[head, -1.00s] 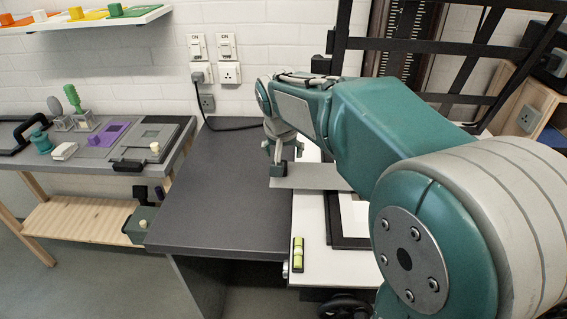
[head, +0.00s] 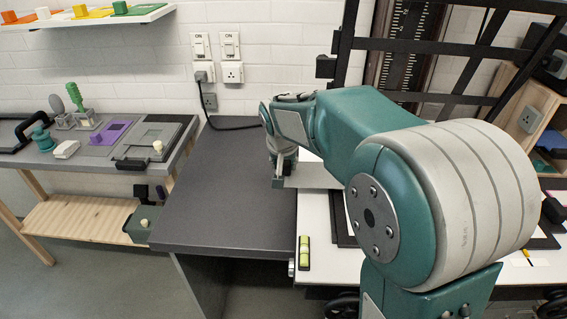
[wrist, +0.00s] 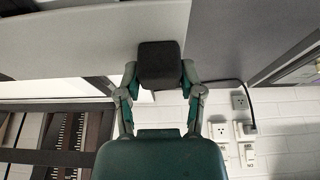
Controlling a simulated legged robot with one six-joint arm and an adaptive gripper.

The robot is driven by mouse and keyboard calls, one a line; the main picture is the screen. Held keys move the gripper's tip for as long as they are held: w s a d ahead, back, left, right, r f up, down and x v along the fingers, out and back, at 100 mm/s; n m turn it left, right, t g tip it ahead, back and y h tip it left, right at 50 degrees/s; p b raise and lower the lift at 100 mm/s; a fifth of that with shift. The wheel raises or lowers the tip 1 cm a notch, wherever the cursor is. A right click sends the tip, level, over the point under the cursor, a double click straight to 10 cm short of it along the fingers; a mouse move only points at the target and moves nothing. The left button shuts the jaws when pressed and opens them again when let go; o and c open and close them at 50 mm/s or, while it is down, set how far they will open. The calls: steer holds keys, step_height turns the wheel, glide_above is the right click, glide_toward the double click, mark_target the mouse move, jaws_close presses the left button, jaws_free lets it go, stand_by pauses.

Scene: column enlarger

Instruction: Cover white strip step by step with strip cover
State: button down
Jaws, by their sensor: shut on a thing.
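My gripper (head: 283,160) is shut on the dark block-shaped handle (wrist: 160,65) of a flat grey plate, which looks like the strip cover (head: 314,175). In the wrist view the plate (wrist: 85,40) spreads to the left from the handle, with both fingers at the handle's sides. In the head view it is over or on the far part of the white board; I cannot tell whether it touches. The white strip is not visible now; my arm hides most of the black-framed easel (head: 343,222).
A dark grey bench (head: 225,190) with a clear top lies left of the white baseboard (head: 315,235). A small yellow-green vial (head: 304,251) lies on the baseboard's left edge. A black metal frame (head: 430,47) rises behind. A side table (head: 175,165) holds several tools.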

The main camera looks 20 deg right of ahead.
mark_target(306, 170)
steer(key=d, duration=0.1)
steer(key=s+d, duration=0.1)
steer(key=d, duration=0.3)
steer(key=shift+s+d, duration=0.2)
steer(key=shift+s, duration=0.2)
steer(key=shift+c, duration=1.1)
jaws_free()
steer(key=v, duration=1.1)
steer(key=shift+r, duration=0.45)
steer(key=shift+a, duration=0.15)
